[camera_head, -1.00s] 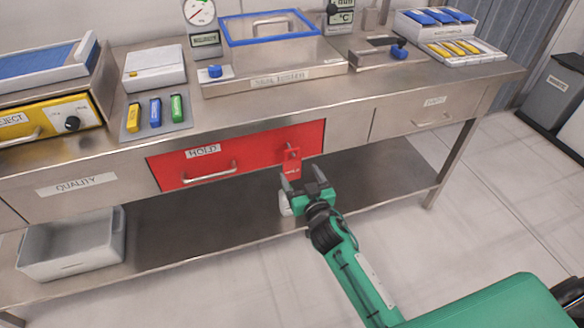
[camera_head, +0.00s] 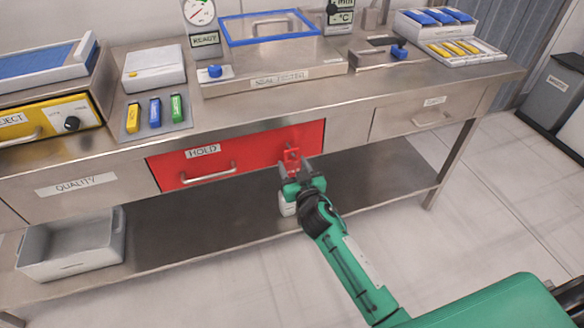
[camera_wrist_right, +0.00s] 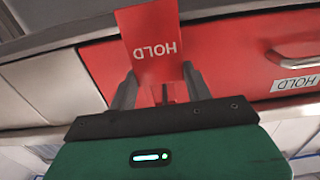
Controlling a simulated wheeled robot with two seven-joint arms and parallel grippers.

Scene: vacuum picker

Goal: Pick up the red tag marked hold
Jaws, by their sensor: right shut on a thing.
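The red tag marked HOLD (camera_head: 292,157) hangs at the right end of the red HOLD drawer (camera_head: 252,148). In the right wrist view the tag (camera_wrist_right: 149,46) shows close up with its lettering upside down. My right gripper (camera_head: 297,170) is at the tag, just in front of the drawer. Its fingers (camera_wrist_right: 158,93) stand on either side of the tag's lower part and are shut on it. The fingers partly hide the tag in the head view. My left gripper is not in view.
The drawer handle (camera_head: 209,173) sticks out left of the tag. The bench edge (camera_head: 230,130) overhangs the drawers. A grey bin (camera_head: 72,245) stands on the lower shelf at left.

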